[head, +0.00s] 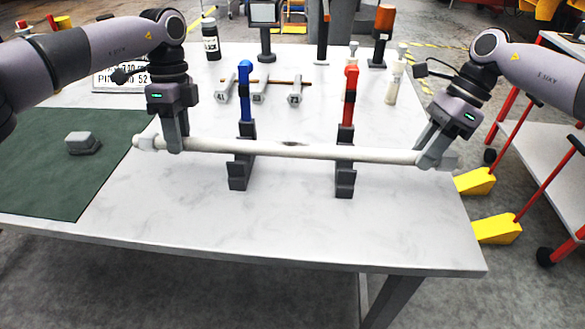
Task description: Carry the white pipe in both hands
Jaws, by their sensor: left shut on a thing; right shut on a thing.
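The white pipe (300,151) lies nearly level across the head view, its right end slightly lower in the picture. My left gripper (174,148) is shut on it near its left end, leaving a short stub beyond the fingers. My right gripper (433,158) is shut on it near its right end. The pipe crosses two dark stands, one with a blue upright (246,90) and one with a red upright (350,95). I cannot tell whether the pipe touches the stands or is just clear of them.
The pale table (300,225) is bare in front of the stands. A dark green mat (50,180) with a small grey block (83,143) is at left. Behind are several grey weights on a brown rod (266,81), a black bottle (211,38) and a white bottle (394,83).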

